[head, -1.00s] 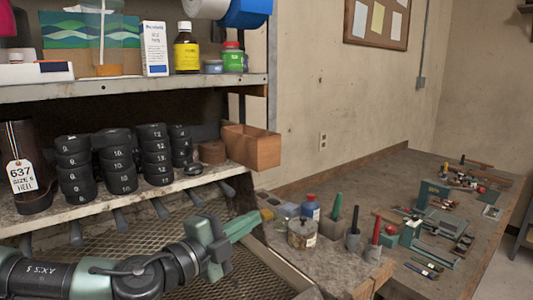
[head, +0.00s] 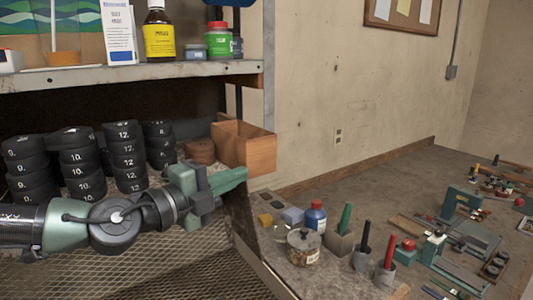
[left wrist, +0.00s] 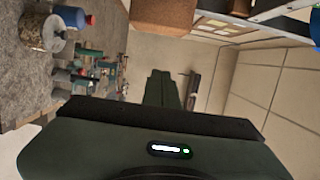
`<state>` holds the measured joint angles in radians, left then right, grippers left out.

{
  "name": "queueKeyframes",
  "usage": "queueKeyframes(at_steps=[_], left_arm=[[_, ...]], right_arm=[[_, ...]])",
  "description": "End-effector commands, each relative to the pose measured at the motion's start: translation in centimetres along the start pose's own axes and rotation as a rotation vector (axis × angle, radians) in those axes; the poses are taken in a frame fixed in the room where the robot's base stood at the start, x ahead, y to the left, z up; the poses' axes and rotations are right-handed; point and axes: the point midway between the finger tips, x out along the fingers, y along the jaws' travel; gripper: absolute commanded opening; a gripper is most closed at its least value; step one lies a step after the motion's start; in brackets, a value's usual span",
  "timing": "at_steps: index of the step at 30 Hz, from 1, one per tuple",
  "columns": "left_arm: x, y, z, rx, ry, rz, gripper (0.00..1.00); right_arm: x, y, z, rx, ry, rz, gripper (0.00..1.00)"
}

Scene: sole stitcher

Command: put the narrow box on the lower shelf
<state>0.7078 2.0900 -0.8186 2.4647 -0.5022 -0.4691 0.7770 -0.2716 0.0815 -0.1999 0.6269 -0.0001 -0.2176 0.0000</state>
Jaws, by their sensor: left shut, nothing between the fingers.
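A narrow white box with a blue lower band (head: 120,33) stands upright on the upper shelf, left of a yellow-labelled bottle. The lower shelf (head: 155,178) holds black roll stacks and an open wooden box; my arm hides part of its front. My left gripper (head: 232,178) is shut and empty, pointing right, just in front of and below the wooden box. Its closed fingers (left wrist: 162,90) also show in the left wrist view. My right gripper is not in view.
The wooden box (head: 245,148) fills the lower shelf's right end, beside brown discs (head: 200,151). The upper shelf's edge (head: 150,74) overhangs. A yellow-labelled bottle (head: 159,35) and green jar (head: 219,40) stand near the narrow box. Jars and tools crowd the bench (head: 350,190) at right.

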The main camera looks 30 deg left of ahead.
Motion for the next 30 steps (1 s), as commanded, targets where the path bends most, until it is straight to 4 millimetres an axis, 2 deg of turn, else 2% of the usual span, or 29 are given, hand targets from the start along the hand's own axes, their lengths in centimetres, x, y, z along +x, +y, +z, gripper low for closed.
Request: queueKeyframes(at_steps=[6, 10, 14, 21, 25, 27, 30], left_arm=[[2.3, -0.2, 0.0, -0.008, 0.001, 0.005, 0.00], [4.3, -0.3, -0.1, -0.008, 0.004, 0.004, 0.00], [6.1, -0.5, -0.1, -0.010, 0.003, 0.002, 0.00], [8.8, -0.7, 0.1, -0.011, -0.002, -0.003, 0.00], [10.0, -0.5, 0.0, -0.009, -0.001, -0.001, 0.00], [10.2, -0.2, 1.7, 0.003, -0.007, 0.000, 0.00], [10.4, 0.0, 2.8, 0.000, -0.003, 0.001, 0.00]], right_arm=[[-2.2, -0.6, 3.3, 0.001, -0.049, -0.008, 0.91], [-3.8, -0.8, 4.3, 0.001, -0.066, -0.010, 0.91], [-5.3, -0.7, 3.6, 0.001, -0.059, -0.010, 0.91], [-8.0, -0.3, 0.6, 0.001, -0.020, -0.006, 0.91], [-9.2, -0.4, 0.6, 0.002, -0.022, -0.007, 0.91], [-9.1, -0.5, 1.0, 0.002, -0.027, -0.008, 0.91], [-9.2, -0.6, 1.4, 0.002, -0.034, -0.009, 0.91]])
